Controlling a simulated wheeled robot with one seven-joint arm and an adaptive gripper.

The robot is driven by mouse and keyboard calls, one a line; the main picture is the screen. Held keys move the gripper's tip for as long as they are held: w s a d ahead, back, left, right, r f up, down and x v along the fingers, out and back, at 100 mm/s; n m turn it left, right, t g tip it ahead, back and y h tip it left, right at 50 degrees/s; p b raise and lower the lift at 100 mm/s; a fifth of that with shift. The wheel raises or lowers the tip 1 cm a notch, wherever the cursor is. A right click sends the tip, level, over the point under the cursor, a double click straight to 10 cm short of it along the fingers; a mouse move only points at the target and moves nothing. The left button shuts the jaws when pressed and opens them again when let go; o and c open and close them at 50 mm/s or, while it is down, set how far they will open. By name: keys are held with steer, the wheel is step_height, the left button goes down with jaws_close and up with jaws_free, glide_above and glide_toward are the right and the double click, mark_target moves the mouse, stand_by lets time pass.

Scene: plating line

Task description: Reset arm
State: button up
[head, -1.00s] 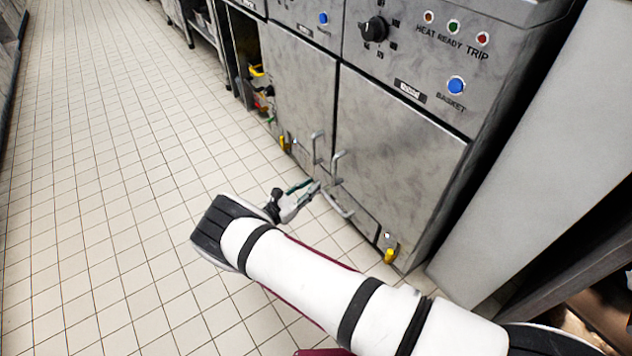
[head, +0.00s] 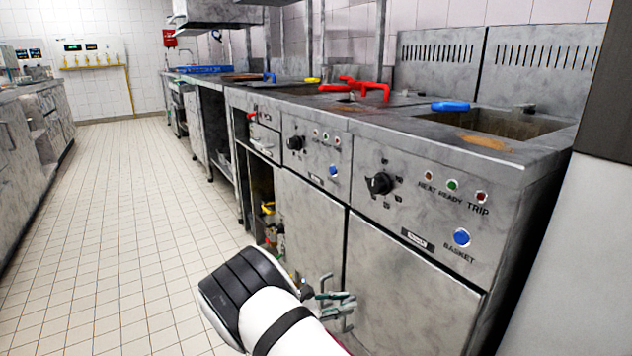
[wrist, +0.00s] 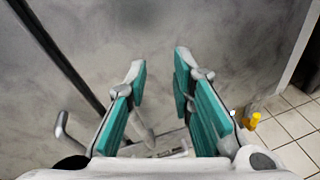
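My gripper (wrist: 158,95) is open in the wrist view, with its two teal-padded fingers apart and nothing between them. It faces a grey metal cabinet door (wrist: 235,45), and a door handle (wrist: 62,125) shows left of the fingers. In the head view my gripper (head: 335,298) is small and sits in front of the fryer cabinet doors (head: 400,290), near their handles. My white arm covers part of the lower middle of that view. I cannot tell whether the gripper touches the door.
The fryer bank runs along the right, with a black knob (head: 380,184) and a blue basket button (head: 461,237). A red handle (head: 360,88) lies on top. A yellow valve (wrist: 252,120) is low at the right. The tiled aisle (head: 120,220) on the left is clear.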

steer(key=s+d+r+m+g+y, duration=0.2)
steer(key=s+d+r+m+g, duration=0.15)
steer(key=s+d+r, duration=0.35)
steer(key=s+d+r+m+g+y, duration=0.25)
steer(key=s+r+m, duration=0.25)
steer(key=r, duration=0.5)
steer(key=s+d+r+m+g+y, duration=0.2)
steer(key=s+d+r+m, duration=0.25)
steer(key=r, duration=0.35)
steer(key=s+d+r+m+y, duration=0.1)
steer(key=s+r+m+y, duration=0.15)
steer(key=s, duration=0.65)
steer(key=s+d+r+m+y, duration=0.15)
steer(key=s+r, duration=0.25)
steer(key=s, duration=0.4)
steer(key=s+a+f+m+t+y+p, duration=0.1)
steer(key=s+a+m+y, duration=0.1)
steer(key=s, duration=0.5)
steer(key=s+a+f+m+t+y, duration=0.1)
steer(key=s+a+y, duration=0.1)
steer(key=s, duration=0.5)
step_height(320, 180, up, 40)
steer(key=t+p, duration=0.4)
steer(key=p, duration=3.4)
steer(key=shift+w+r, duration=0.15)
steer(key=shift+w, duration=0.05)
